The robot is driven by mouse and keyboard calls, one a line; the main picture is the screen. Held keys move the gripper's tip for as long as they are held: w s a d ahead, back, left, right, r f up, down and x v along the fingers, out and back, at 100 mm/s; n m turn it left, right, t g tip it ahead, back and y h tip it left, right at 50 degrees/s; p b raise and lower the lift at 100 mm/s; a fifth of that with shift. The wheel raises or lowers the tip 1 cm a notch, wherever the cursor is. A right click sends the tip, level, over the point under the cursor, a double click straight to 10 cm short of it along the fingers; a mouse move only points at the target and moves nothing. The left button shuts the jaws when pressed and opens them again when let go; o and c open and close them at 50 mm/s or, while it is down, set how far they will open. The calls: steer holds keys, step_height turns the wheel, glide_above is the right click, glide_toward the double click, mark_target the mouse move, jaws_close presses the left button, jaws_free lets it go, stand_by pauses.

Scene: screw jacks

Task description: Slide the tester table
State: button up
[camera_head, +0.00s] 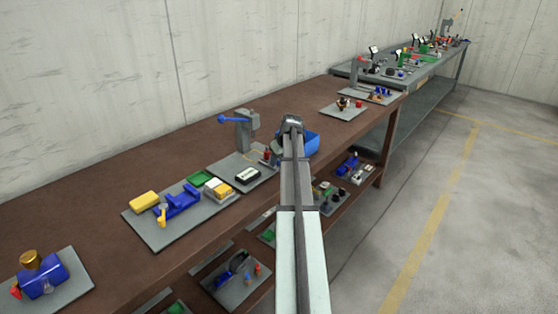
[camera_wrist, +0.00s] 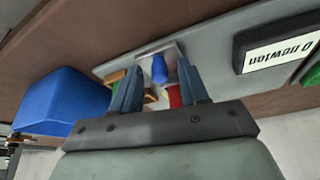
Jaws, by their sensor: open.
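A tester station with a grey base plate (camera_head: 228,169) sits on the brown bench, with an upright grey post (camera_head: 243,132) carrying a blue lever. A black-framed readout (camera_head: 247,174) lies on it; its "0 newton" label shows upside down in the wrist view (camera_wrist: 280,50). My gripper (camera_wrist: 158,66) is open over the plate's right end. Between its fingers show a small blue knob (camera_wrist: 159,70) on a pale metal piece, likely the tester table, and a red part (camera_wrist: 174,96). Contact cannot be told. In the head view my arm hides the fingertips.
A blue bin (camera_head: 312,142) stands close beside my gripper, at left in the wrist view (camera_wrist: 62,102). A plate with a blue vise (camera_head: 177,200) and yellow block lies further left. A lower shelf holds more fixtures. Bare bench top (camera_head: 285,108) lies beyond.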

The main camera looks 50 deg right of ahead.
jaws_close()
stand_by(0.5)
